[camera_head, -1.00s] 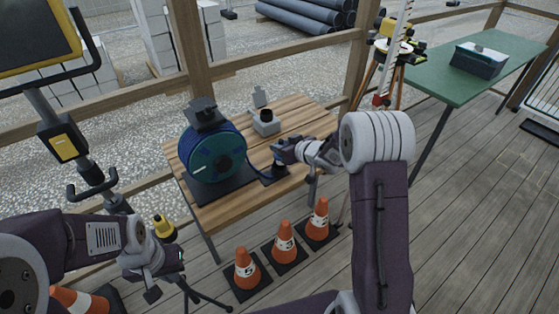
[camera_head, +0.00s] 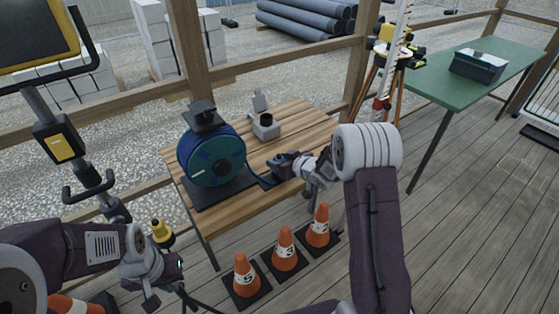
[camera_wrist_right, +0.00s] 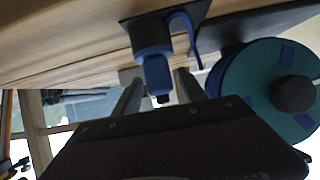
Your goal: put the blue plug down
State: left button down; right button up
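The blue plug (camera_wrist_right: 153,72) shows in the right wrist view, on or just above a dark square pad (camera_wrist_right: 185,12), with a blue cable looping beside it. My right gripper (camera_wrist_right: 160,82) has its two fingers on either side of the plug, with narrow gaps visible, so it looks open around it. In the head view my right gripper (camera_head: 283,163) is low over the wooden table and largely hides the plug and pad. My left gripper (camera_head: 165,284) is off the table at lower left, its fingers apart and empty.
A blue-green cable reel (camera_head: 212,160) stands on the wooden table (camera_head: 235,215), left of my right gripper. A grey box-like device (camera_head: 264,126) stands behind. Orange cones (camera_head: 286,248) line the floor in front. A green table (camera_head: 455,85) is far right.

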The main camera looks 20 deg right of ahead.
jog(key=shift+s+d+r, duration=0.1)
jog(key=shift+s+r, duration=0.1)
jog(key=shift+r, duration=0.35)
jog(key=p+v, duration=0.2)
jog(key=v, duration=1)
jog(key=s+a+f+m+g+h, duration=0.1)
jog(key=s+f+g, duration=0.1)
jog(key=s, duration=0.5)
jog(key=s+a+f+m+g+h, duration=0.1)
jog(key=s+f+g, duration=0.2)
jog(key=s, duration=0.5)
jog(key=s+a+f+m+g+h, duration=0.1)
jog(key=s+f+m+g+h, duration=0.1)
jog(key=s+g, duration=0.3)
jog(key=shift+s+a+f, duration=0.3)
jog(key=shift+s+f, duration=0.05)
jog(key=shift+s, duration=0.8)
notch_tip(320, 180, up, 5)
jog(key=p, duration=0.5)
jog(key=shift+r, duration=0.1)
